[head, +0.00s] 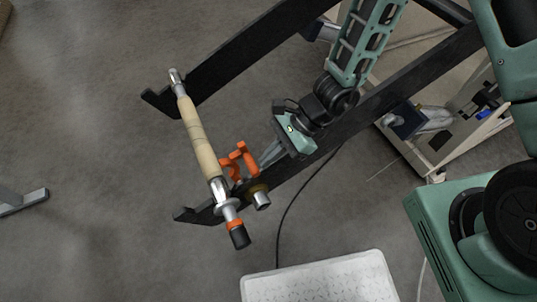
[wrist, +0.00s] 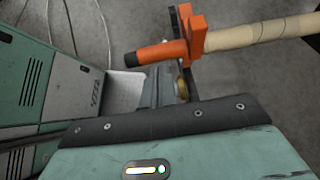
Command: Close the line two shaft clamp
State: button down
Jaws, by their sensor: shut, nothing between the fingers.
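The orange shaft clamp (head: 240,158) sits on the near arm of the black stand, beside the end of the shaft. Its orange parts stick up to the right of the shaft; I cannot tell how its latch sits. In the wrist view, an orange block (wrist: 193,32) shows ahead of my fingers, with an orange, black-tipped bar pointing left from it. The shaft carries a tan kraft roll (head: 198,137) and has a black-tipped end (head: 239,237). My gripper (head: 264,163) is shut and empty, its tips just right of the clamp. Contact cannot be told.
The black stand's long arms (head: 235,45) run from upper right to lower left, one under my gripper. A white panel (head: 320,283) lies at the bottom. A beige-framed unit (head: 440,150) stands at the right. The grey floor at left is mostly clear.

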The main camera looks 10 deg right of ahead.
jog(key=shift+s+a+r, duration=0.1)
jog(key=shift+a, duration=0.15)
